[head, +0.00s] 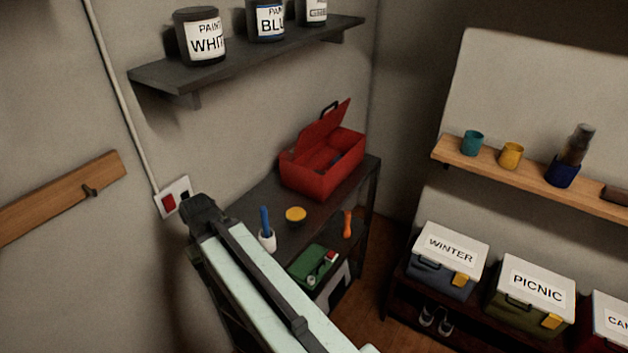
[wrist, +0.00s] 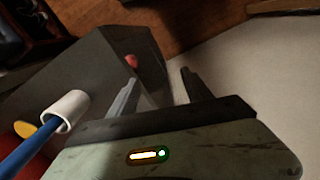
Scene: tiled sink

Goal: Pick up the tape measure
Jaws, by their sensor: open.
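A small round yellow-topped thing (head: 296,214), which may be the tape measure, sits on the dark bench (head: 262,200) in front of the red toolbox. No other thing is clearly a tape measure. My gripper (wrist: 160,74) is open with nothing between its fingers. In the wrist view its fingers point past the bench's dark edge, with the yellow thing well off to their left. In the head view my arm hides my gripper.
The white cup (head: 267,240) holds a blue-handled tool (head: 265,220) and stands close to my arm. The red toolbox (head: 322,165) is open behind. A green tray (head: 313,265) is lower down. A shelf (head: 245,58) overhangs.

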